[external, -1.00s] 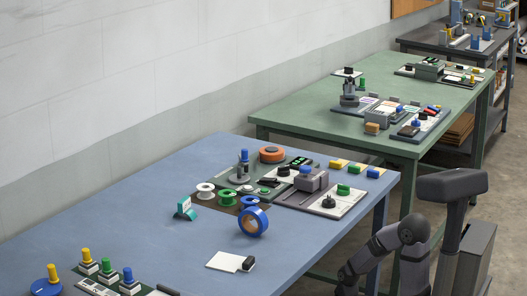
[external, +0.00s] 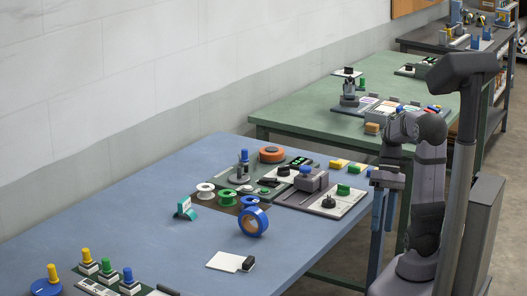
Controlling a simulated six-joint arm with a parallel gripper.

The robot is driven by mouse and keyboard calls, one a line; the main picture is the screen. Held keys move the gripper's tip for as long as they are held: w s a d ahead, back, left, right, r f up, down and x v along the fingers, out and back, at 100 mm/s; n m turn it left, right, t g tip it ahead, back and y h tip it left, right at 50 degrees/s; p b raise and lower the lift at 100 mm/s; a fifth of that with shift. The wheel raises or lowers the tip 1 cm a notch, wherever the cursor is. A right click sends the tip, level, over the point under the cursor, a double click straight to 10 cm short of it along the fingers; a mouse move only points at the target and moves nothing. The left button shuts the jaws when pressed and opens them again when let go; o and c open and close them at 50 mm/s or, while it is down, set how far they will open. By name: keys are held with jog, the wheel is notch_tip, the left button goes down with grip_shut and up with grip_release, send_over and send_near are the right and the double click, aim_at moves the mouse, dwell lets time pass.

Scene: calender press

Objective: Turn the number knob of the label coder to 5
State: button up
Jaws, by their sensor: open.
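My gripper (external: 383,225) hangs just off the right edge of the blue table, its two blue fingers pointing down, apart and empty.
A dark panel with a green display (external: 298,162) and an orange disc (external: 271,155) stand behind.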

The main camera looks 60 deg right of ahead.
jog(key=w+d+r+n+t+h+p, duration=0.1)
jog(key=w+d+r+t+h, duration=0.15)
jog(key=r, duration=0.25)
jog(key=w+d+r+t+h, duration=0.1)
jog(key=w+d+r+h, duration=0.15)
jog(key=w+r, duration=0.2)
jog(key=n+t+b, duration=0.1)
jog(key=n+t, duration=0.1)
jog(key=t, duration=0.1)
send_near(343, 189)
jog(key=shift+g, duration=0.35)
jog(key=shift+w+d+b+x, duration=0.1)
jog(key=shift+w+b+x, duration=0.05)
jog(key=shift+x, duration=1.05)
jog(key=shift+w+d+b+x, duration=0.1)
jog(key=shift+w+x, duration=0.05)
jog(key=shift+x, duration=1.05)
jog(key=shift+w+d+b+x, duration=0.1)
jog(key=shift+w+b+x, duration=0.05)
jog(key=shift+x, duration=1.05)
jog(key=shift+r, duration=0.2)
jog(key=shift+c, duration=0.7)
jog(key=c, duration=0.9)
